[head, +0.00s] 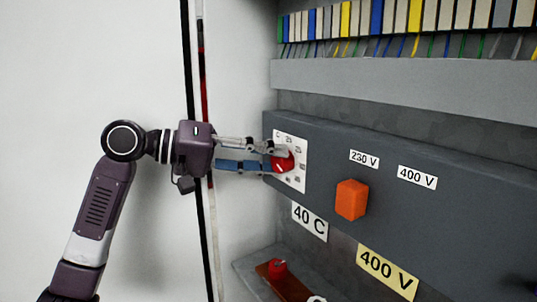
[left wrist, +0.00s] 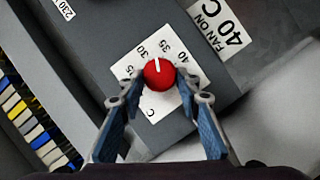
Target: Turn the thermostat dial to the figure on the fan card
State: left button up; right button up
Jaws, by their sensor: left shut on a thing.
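The red thermostat dial (head: 283,165) sits on a white scale plate (head: 299,182) at the left end of the dark grey panel. In the left wrist view the dial (left wrist: 158,74) has a white pointer line between the figures 30 and 35, nearer 35. The figure 40 stands to the right of 35. The white fan card (left wrist: 226,36) reads "FAN ON 40 C"; in the head view the card (head: 310,221) hangs below the panel. My left gripper (head: 285,160) is shut on the dial, one finger on each side. My right gripper is not in view.
An orange block (head: 351,199) juts from the panel right of the dial, below labels 230 V (head: 364,159) and 400 V (head: 417,177). A yellow 400 V card (head: 387,272) is lower down. Coloured terminals (head: 375,17) line the top.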

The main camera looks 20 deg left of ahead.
pick_arm(q)
jog(key=m+y+p, duration=0.1)
jog(key=m+y, duration=0.1)
jog(key=m, duration=0.1)
jog(key=m+p, duration=0.1)
jog(key=shift+s+d+r+m+t+y+p, duration=0.1)
jog(key=shift+s+d+m+t+y+p, duration=0.1)
jog(key=shift+d+m+t+y+p, duration=0.15)
jog(key=shift+s+m+t+y+p, duration=0.15)
jog(key=shift+m+t+y+p, duration=0.5)
jog(key=shift+m, duration=0.5)
jog(key=shift+s+d+m+t+y+p, duration=0.1)
jog(key=shift+m+t+y+p, duration=0.1)
jog(key=shift+m+y, duration=0.2)
jog(key=shift+d+m+t+y+p, duration=0.1)
jog(key=shift+m+y+p, duration=0.15)
jog(key=shift+m, duration=0.25)
jog(key=shift+f, duration=0.2)
jog(key=o, duration=1)
jog(key=shift+o, duration=0.8)
jog(key=shift+a+r, duration=0.1)
jog(key=shift+r, duration=0.15)
jog(key=v, duration=1.2)
